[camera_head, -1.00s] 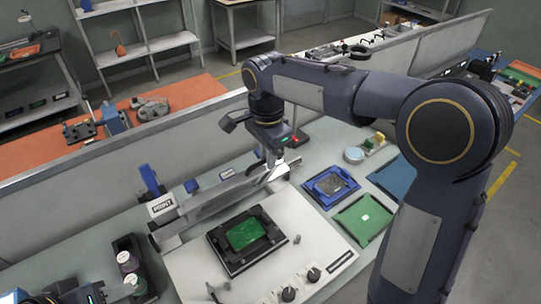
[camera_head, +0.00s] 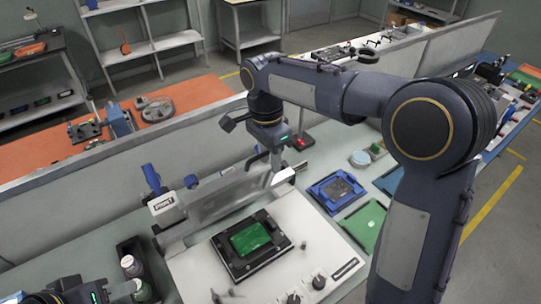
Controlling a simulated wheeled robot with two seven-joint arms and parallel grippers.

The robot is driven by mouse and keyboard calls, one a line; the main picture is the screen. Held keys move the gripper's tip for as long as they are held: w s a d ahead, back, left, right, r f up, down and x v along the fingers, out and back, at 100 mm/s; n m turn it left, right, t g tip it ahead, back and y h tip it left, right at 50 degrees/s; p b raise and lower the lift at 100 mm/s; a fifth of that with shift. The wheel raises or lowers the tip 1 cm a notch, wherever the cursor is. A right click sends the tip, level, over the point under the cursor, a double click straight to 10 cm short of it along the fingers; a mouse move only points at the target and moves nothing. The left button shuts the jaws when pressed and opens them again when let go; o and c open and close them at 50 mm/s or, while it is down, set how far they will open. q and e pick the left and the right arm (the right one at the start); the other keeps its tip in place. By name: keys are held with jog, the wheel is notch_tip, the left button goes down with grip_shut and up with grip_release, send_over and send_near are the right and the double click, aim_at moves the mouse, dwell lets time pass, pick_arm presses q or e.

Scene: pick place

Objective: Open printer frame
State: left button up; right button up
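The printer (camera_head: 195,272) is a white-topped machine with a PRINT label on its left side. Its frame (camera_head: 222,197) is a pale panel raised and tilted up behind the bed. A green board (camera_head: 250,239) lies in a black holder (camera_head: 232,262) on the bed, uncovered. My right gripper (camera_head: 274,166) points down at the right end of the frame, touching or very close to it. Its fingertips are small and partly hidden against the frame, so its grip is unclear. My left gripper (camera_head: 112,293) is at the lower left corner, mostly cut off, away from the frame.
A blue tray (camera_head: 337,192) and a green tray (camera_head: 363,224) lie right of the printer. A long low partition (camera_head: 105,166) runs behind the bench. My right arm covers much of the right side.

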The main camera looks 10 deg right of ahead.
jog(key=shift+s+r, duration=0.1)
jog(key=shift+r, duration=0.15)
notch_tip(320, 180, up, 8)
jog(key=shift+w+f+b, duration=0.15)
jog(key=shift+w+b, duration=0.15)
jog(key=shift+w, duration=0.05)
jog(key=shift+c, duration=0.3)
